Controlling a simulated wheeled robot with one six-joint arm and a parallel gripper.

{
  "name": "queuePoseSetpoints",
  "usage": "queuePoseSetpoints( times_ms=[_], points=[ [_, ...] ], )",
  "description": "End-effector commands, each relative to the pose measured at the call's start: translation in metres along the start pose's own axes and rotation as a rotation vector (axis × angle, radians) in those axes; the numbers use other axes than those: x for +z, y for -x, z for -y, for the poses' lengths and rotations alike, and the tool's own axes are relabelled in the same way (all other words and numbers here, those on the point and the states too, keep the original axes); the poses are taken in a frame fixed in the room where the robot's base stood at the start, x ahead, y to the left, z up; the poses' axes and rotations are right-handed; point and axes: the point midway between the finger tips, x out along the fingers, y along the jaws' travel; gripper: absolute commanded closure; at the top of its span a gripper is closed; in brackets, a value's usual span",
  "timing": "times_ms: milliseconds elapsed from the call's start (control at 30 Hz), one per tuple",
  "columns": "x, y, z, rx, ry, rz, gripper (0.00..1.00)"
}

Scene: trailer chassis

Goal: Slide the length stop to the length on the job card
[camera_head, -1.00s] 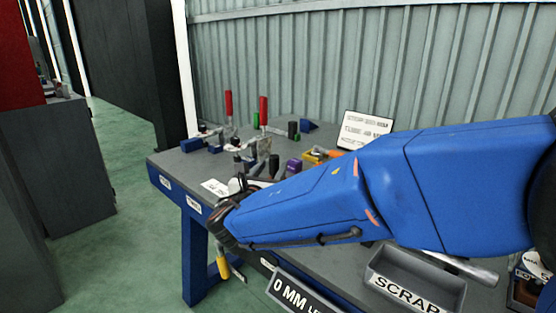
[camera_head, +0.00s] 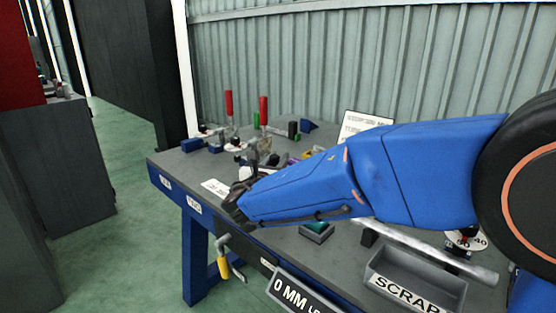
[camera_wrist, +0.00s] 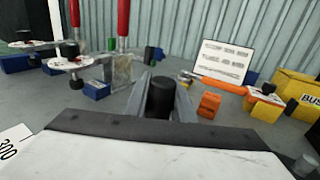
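In the wrist view, my gripper (camera_wrist: 161,98) has its two grey fingers on either side of an upright black cylindrical knob (camera_wrist: 160,96). I cannot tell whether the fingers touch it, or whether it belongs to the length stop. A white card with printed lines (camera_wrist: 225,62), possibly the job card, stands at the back; its text is too blurred to read. It is partly hidden by my arm in the head view (camera_head: 362,124). A white label reading 300 (camera_wrist: 8,148) lies at the left. In the head view my forearm hides the fingertips.
Red-handled clamps (camera_head: 229,104) stand on the grey bench at the back left. A yellow bin (camera_wrist: 294,95) and orange parts (camera_wrist: 209,104) are at the right in the wrist view. A SCRAP tray (camera_head: 377,268) and a long metal bar (camera_head: 440,252) lie at the bench's front right.

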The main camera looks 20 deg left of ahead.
Motion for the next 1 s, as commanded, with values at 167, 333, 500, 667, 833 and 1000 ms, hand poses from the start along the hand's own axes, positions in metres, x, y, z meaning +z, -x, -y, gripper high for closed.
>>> queuePoseSetpoints(
  times_ms=[167, 333, 500, 667, 833, 1000],
  points=[
    [0.000, -0.001, -0.001, 0.000, 0.000, 0.000, 1.00],
    [-0.001, -0.010, -0.020, 0.000, -0.001, 0.000, 1.00],
    [-0.001, -0.026, -0.051, 0.002, 0.000, 0.000, 1.00],
    [0.000, -0.037, -0.074, 0.001, -0.001, 0.000, 1.00],
    [0.000, -0.043, -0.085, 0.001, 0.001, 0.001, 1.00],
    [0.001, -0.044, -0.086, 0.001, 0.001, 0.001, 1.00]
  ],
)
